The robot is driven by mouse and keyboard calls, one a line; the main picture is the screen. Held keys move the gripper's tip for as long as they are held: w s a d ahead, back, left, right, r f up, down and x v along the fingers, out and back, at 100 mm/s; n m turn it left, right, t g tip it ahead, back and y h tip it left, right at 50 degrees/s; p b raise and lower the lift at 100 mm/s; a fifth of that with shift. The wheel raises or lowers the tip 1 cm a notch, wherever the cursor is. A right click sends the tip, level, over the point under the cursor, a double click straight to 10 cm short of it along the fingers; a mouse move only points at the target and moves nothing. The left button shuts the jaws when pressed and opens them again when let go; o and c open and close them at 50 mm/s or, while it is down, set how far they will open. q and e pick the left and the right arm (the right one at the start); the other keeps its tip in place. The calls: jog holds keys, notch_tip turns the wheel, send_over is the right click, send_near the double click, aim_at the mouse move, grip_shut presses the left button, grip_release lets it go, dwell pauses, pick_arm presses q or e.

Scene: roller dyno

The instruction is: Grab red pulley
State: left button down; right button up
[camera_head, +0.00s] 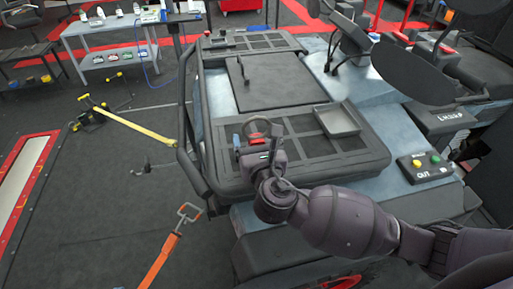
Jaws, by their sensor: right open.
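A small round part with red on it (257,139), which looks like the red pulley, sits on the slatted near tray (305,150) of the grey machine. My right gripper (260,152) reaches in from the lower right and is open just in front of the red part. The gripper overlaps its near side, so I cannot tell whether they touch. A small blue piece (236,141) shows just left of the red part. My left gripper is not in view.
A shallow grey metal bin (338,120) sits on the tray's right side. A dark rail (185,110) runs along the machine's left edge. A panel with yellow and green buttons (425,166) is at right.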

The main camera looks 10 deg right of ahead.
jog(key=shift+w, duration=0.45)
jog(key=shift+r, duration=0.1)
jog(key=c, duration=1.3)
jog(key=shift+r, duration=0.1)
